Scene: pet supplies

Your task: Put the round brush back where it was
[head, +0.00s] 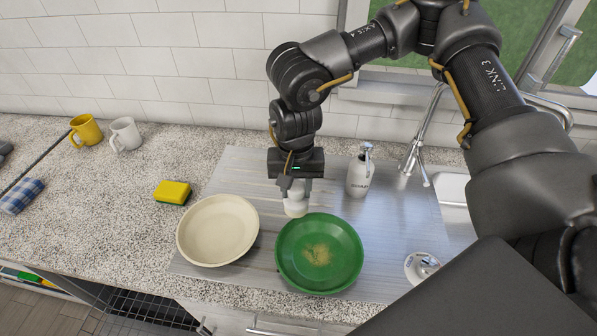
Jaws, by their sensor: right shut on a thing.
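My right gripper (295,189) points down over the steel drainboard. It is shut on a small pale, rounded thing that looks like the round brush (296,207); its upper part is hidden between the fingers. The brush is just behind the gap between a cream plate (217,231) and a green plate (341,255). I cannot tell whether it touches the steel or the green plate's rim. The green plate has a brownish smear in its middle. My left gripper is not in view.
A soap bottle (359,175) stands right of the gripper, before the faucet (422,140) and sink. A yellow-green sponge (173,192) lies left. Yellow (86,131) and white (125,135) mugs stand farther left. A white round object (421,267) is at lower right. The left counter is mostly clear.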

